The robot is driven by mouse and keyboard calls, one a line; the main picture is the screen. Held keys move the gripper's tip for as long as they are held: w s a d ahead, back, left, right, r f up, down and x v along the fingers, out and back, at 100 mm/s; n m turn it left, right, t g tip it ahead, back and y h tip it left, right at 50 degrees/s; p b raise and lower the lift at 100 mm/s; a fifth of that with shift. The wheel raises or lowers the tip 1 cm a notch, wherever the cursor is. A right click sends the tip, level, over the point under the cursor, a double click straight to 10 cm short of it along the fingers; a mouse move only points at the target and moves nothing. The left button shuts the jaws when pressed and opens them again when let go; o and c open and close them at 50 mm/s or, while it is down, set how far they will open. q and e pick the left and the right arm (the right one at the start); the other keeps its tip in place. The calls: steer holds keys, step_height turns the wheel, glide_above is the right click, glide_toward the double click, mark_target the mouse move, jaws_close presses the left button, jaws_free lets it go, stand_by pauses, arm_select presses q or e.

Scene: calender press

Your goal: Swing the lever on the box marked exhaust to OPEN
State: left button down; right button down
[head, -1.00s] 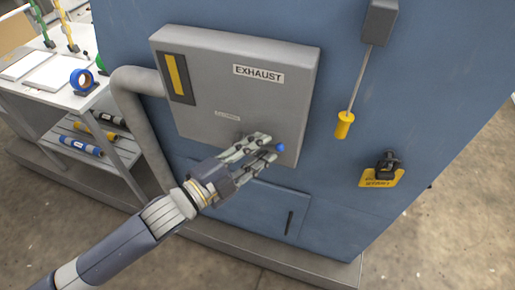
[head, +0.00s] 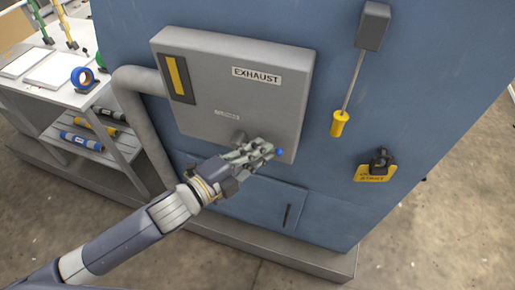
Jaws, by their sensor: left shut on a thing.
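The grey box marked EXHAUST (head: 205,85) is on the blue machine face in the head view. A small label that seems to read CLOSED (head: 227,115) sits on its lower middle. A grey round hub (head: 240,136) shows below that label, partly behind the fingers. The lever's blue tip (head: 278,152) sticks out to the right past the fingertips; the rest of the lever is hidden by the gripper. My left gripper (head: 262,152) is shut on the lever at the box's lower right. My right gripper is not in view.
A yellow-handled pull (head: 339,123) hangs from a grey housing (head: 373,26) to the right. A black lock with a yellow tag (head: 377,172) is lower right. A grey pipe (head: 140,120) bends down left of the box. A white bench (head: 60,100) stands at left.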

arm_select(q)
steer(key=c, duration=1.7)
jaws_free()
steer(key=shift+f, duration=0.15)
steer(key=shift+o, duration=0.2)
steer(key=v, duration=1.2)
